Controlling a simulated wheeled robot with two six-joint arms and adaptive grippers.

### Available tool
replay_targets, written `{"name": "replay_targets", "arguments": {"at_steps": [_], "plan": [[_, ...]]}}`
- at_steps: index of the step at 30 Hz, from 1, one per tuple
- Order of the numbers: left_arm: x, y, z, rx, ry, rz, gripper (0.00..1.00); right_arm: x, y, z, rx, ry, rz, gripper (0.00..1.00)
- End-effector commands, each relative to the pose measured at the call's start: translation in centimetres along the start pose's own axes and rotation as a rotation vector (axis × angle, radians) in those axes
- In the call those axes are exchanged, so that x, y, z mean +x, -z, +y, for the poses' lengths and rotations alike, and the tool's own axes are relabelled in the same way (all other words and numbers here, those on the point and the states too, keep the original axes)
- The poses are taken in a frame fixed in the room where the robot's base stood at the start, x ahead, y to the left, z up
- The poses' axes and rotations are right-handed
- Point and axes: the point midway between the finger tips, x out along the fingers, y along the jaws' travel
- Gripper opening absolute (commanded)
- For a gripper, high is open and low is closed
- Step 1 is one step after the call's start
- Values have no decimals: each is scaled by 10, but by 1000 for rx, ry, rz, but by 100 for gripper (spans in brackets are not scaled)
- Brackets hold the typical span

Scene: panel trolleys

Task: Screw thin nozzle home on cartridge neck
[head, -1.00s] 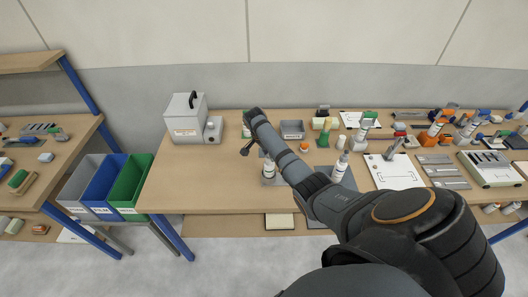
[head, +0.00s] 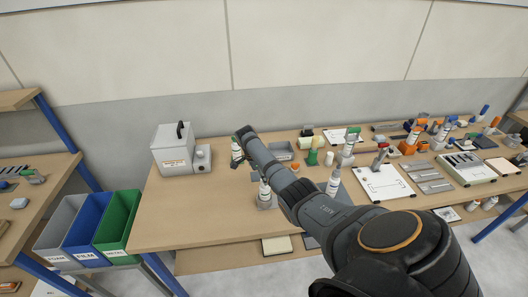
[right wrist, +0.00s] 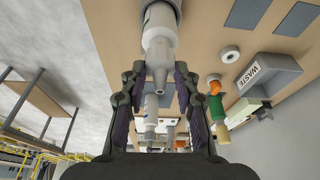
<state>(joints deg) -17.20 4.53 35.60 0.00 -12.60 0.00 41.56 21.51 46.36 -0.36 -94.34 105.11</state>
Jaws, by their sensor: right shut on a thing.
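A white cartridge (head: 265,189) stands upright in a small grey holder (head: 267,204) near the table's front, just below my right forearm. In the right wrist view the cartridge body (right wrist: 161,17) comes in from the top, as this view is upside down. A pale tapered nozzle (right wrist: 158,73) sits in line with its neck. My right gripper (right wrist: 159,69) is shut on the nozzle, one finger on each side. My forearm hides the fingers and nozzle in the head view. How far the nozzle is seated cannot be told. My left gripper is not in view.
A second cartridge (head: 333,180) stands to the right. A green bottle (head: 313,156) and a grey waste tray (head: 281,151) are behind. The table's front left is clear.

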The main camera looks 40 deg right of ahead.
Motion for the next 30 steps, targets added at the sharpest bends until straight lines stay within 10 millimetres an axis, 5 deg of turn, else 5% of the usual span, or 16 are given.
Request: {"name": "replay_targets", "arguments": {"at_steps": [7, 8, 12, 20, 30], "plan": [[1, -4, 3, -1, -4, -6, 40, -1, 2, -1, 22, -4, 4, 0], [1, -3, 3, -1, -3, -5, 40, -1, 2, -1, 22, -4, 4, 35], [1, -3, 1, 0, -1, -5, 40, 0, 2, 0, 21, -4, 4, 54], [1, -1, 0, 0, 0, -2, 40, 0, 2, 0, 19, -6, 4, 58], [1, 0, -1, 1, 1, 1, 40, 1, 2, 0, 19, -6, 4, 100]]}}
